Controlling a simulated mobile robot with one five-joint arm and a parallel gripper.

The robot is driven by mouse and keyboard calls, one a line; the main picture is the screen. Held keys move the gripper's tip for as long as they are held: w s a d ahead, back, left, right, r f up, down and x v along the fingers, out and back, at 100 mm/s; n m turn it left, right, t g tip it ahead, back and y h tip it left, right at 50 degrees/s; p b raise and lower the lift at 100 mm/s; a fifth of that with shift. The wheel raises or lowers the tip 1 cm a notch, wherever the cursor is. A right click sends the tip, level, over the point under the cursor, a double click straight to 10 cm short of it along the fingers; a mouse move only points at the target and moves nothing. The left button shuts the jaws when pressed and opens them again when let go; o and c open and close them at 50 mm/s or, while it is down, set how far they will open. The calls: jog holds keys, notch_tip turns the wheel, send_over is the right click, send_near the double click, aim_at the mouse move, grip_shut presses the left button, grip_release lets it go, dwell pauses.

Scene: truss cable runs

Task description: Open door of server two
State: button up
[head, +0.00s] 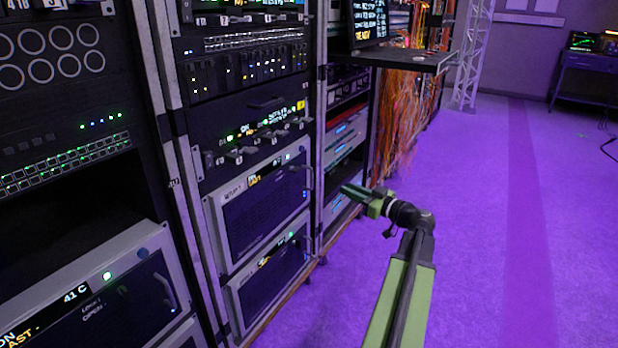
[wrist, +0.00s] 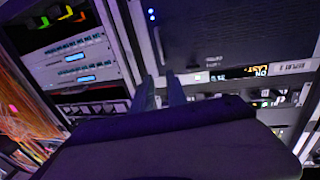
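Two grey-framed server units with dark front doors are stacked low in the middle rack: an upper unit (head: 265,207) and a lower unit (head: 270,285). Both doors look shut. The upper door has a handle (head: 309,178) at its right, and the lower has one (head: 308,246). Their labels are too small to tell which is server two. My gripper (head: 352,193) is to the right of these units, apart from both handles, pointing left toward the racks. In the wrist view its two fingers (wrist: 162,92) show a gap with nothing between, in front of a dark panel (wrist: 190,35).
Another grey-framed unit (head: 105,300) with a handle and a 41 C display is at lower left. A shelf (head: 395,60) with a monitor juts out above my gripper. Orange cables (head: 395,120) hang behind it. The purple floor (head: 480,200) at right is clear.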

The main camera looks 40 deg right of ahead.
send_over(311, 188)
jog(key=shift+w+d, duration=0.25)
jog(key=shift+c, duration=0.2)
grip_shut()
dwell(1.1)
